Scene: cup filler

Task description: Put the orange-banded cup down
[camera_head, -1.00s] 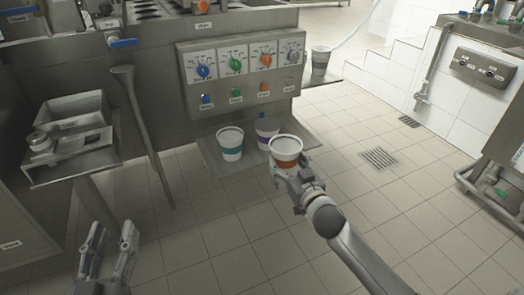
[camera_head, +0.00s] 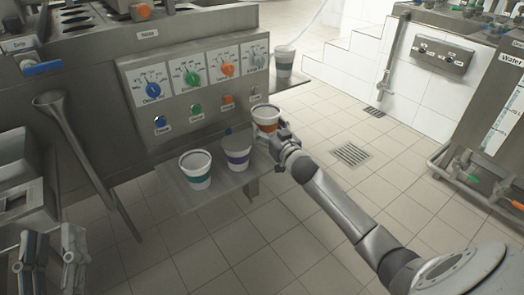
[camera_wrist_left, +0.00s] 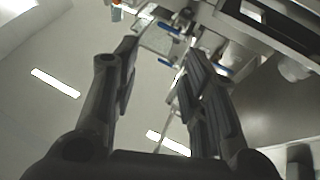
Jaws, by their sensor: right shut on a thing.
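The orange-banded cup (camera_head: 266,122) is white and upright in the head view, at the right end of the metal shelf (camera_head: 213,192). My right gripper (camera_head: 281,142) is shut on its right side. I cannot tell whether the cup's base touches the shelf. The purple-banded cup (camera_head: 237,153) stands just left of it on the shelf, and the teal-banded cup (camera_head: 195,172) stands further left. My left gripper (camera_head: 50,245) is at the lower left, far from the cups, with its fingers apart and empty. The left wrist view also shows those fingers spread (camera_wrist_left: 160,75).
The control panel (camera_head: 192,80) with knobs and buttons rises behind the shelf. A grey funnel (camera_head: 75,140) stands to the left. A grey-banded cup (camera_head: 284,62) stands behind at the panel's right. Floor right of the shelf is clear.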

